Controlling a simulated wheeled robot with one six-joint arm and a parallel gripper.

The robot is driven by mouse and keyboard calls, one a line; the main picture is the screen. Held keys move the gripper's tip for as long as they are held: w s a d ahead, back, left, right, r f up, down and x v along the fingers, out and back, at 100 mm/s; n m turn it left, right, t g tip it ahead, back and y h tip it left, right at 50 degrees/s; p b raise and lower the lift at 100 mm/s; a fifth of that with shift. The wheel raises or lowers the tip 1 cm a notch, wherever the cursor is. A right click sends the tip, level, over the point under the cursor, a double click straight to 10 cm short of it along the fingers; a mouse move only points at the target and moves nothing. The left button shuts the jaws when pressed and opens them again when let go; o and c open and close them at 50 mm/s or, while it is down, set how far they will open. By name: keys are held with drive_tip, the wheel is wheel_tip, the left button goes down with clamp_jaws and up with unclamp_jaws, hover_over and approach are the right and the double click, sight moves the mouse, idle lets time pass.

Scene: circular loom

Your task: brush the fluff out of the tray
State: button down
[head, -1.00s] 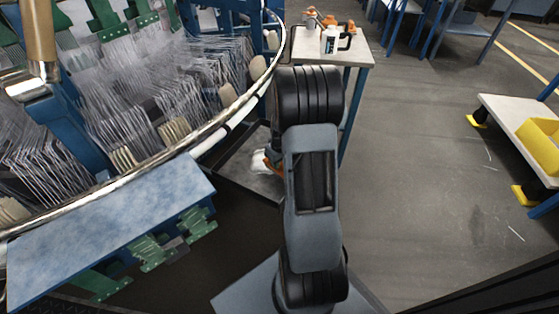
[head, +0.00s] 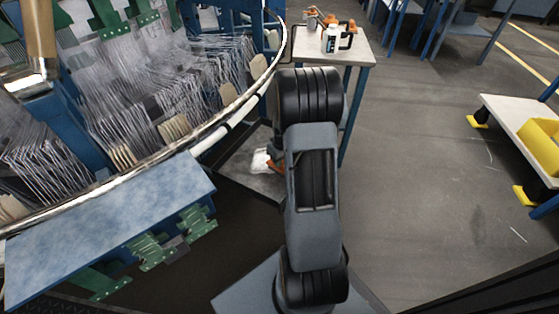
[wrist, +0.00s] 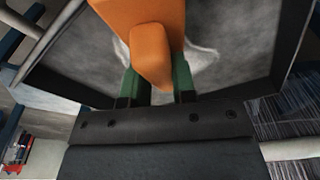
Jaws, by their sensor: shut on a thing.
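My gripper (wrist: 156,88) is shut on the orange handle of the brush (wrist: 150,45), its green fingers on either side of it. Beyond the handle is the grey tray (wrist: 248,45) with a dark raised edge. Pale fluff (wrist: 203,56) shows in it, partly hidden behind the handle. In the head view the tray (head: 232,168) lies low beside the loom, partly covered by my arm. A white patch (head: 261,160) shows there, beside a bit of orange (head: 276,165); I cannot tell whether it is fluff or bristles. The brush's bristles are hidden in the wrist view.
The loom's curved rail (head: 225,128) and blue bench plate (head: 120,225) stand at the left. A small table (head: 352,54) with bottles is behind my arm. A cart with a yellow bin (head: 542,143) is at the right. The floor between is clear.

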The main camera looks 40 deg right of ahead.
drive_tip(key=shift+w+d+r+p, duration=0.15)
drive_tip(key=shift+w+d+p, duration=0.2)
drive_tip(key=shift+w+d, duration=2.1)
drive_tip(key=shift+w+d+r+p, duration=0.1)
drive_tip(key=shift+w+d+p, duration=0.25)
drive_tip(key=shift+w+d, duration=2.1)
drive_tip(key=shift+w+a+r, duration=0.1)
drive_tip(key=shift+w+a, duration=0.7)
drive_tip(key=shift+a, duration=0.1)
drive_tip(key=shift+s+a, duration=0.1)
drive_tip(key=shift+a, duration=0.1)
drive_tip(key=s+a+p, duration=0.2)
drive_tip(key=s+a, duration=0.8)
drive_tip(key=shift+s+a+r, duration=0.15)
drive_tip(key=shift+s+r, duration=0.2)
drive_tip(key=shift+r, duration=0.05)
drive_tip(key=w+d, duration=0.6)
drive_tip(key=w, duration=0.3)
drive_tip(key=shift+w+d+r+p, duration=0.35)
drive_tip(key=shift+w+r, duration=0.05)
